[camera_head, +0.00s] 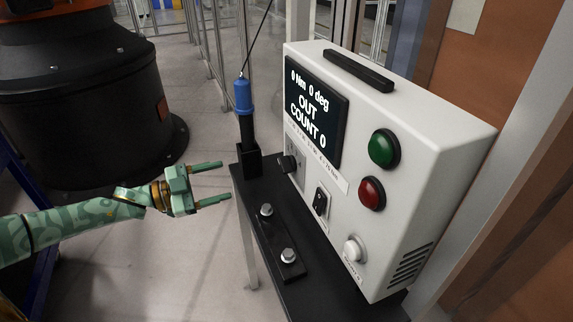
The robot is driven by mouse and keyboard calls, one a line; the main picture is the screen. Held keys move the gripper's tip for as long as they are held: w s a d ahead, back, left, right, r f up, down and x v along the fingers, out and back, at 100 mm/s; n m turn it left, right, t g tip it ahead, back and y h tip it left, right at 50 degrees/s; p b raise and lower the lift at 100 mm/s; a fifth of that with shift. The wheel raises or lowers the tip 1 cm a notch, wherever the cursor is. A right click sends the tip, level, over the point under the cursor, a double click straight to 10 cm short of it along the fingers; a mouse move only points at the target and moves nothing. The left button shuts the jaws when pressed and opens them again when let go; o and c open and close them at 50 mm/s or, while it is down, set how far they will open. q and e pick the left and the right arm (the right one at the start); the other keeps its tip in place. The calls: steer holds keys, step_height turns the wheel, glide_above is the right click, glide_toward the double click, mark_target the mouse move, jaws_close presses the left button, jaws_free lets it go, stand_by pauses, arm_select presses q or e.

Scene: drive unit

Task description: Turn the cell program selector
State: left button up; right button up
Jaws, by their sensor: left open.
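The white control box (410,130) stands on a narrow black table (338,292). Its front carries a black knob (288,163) on a small plate at the lower left, a black switch (320,202) and a pale round knob (353,249). I cannot read which one is labelled the program selector. The screen (313,107) reads "0 Nm 0 deg OUT COUNT 0". My left gripper (226,180) is open and empty, its two fingers pointing right, left of the table edge and apart from the black knob. My right gripper is not in view.
A blue and black driver tool (244,112) stands upright in a holder at the table's back corner, on a cable. The box has a green button (384,148) and a red button (371,193). A black robot base (80,110) stands left.

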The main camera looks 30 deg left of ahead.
arm_select(q)
steer(key=b, duration=0.2)
glide_toward(281, 166)
steer(key=x, duration=0.9)
steer(key=shift+w+f+b, duration=0.15)
steer(key=shift+w+b, duration=0.1)
steer(key=shift+b, duration=0.1)
steer(key=c, duration=1)
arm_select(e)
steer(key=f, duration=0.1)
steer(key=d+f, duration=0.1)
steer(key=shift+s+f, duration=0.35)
